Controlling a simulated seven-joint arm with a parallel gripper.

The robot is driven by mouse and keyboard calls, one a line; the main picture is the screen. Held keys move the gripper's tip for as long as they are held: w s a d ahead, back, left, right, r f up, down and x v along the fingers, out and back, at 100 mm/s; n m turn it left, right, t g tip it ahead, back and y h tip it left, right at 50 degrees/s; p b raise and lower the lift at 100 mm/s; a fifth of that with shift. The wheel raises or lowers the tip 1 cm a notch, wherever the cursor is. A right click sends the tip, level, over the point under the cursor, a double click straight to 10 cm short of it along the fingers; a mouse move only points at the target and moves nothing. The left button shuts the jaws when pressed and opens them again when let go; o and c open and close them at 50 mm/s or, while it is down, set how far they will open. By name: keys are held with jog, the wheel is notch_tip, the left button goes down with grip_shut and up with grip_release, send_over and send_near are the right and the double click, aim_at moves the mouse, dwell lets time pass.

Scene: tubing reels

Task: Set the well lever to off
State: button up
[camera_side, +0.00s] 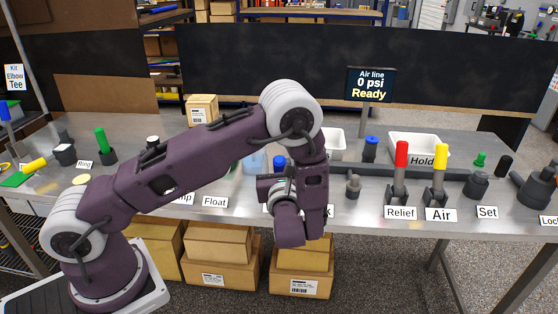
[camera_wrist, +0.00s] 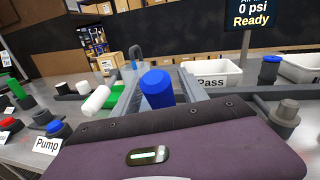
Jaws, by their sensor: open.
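No label reading "Well" shows in either view, so I cannot tell for certain which lever it is. A blue-capped handle (camera_wrist: 157,89) stands between the fingers of my gripper (camera_wrist: 159,80) in the wrist view. The fingers are open on either side of it, and I cannot tell whether they touch it. In the side view, a blue top (camera_side: 279,161) shows just behind my gripper (camera_side: 277,178). My wrist hides its base and most of the label in front of it.
To the right stand a grey knob (camera_side: 353,186), the red Relief lever (camera_side: 402,155) and the yellow Air lever (camera_side: 440,158). In the wrist view, a white tilted handle (camera_wrist: 96,101) lies close on the left. The Pass bin (camera_wrist: 211,73) is behind. The sign (camera_side: 370,84) reads "0 psi Ready".

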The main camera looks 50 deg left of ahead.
jog(key=shift+w+a, duration=0.2)
grip_shut()
dwell(1.3)
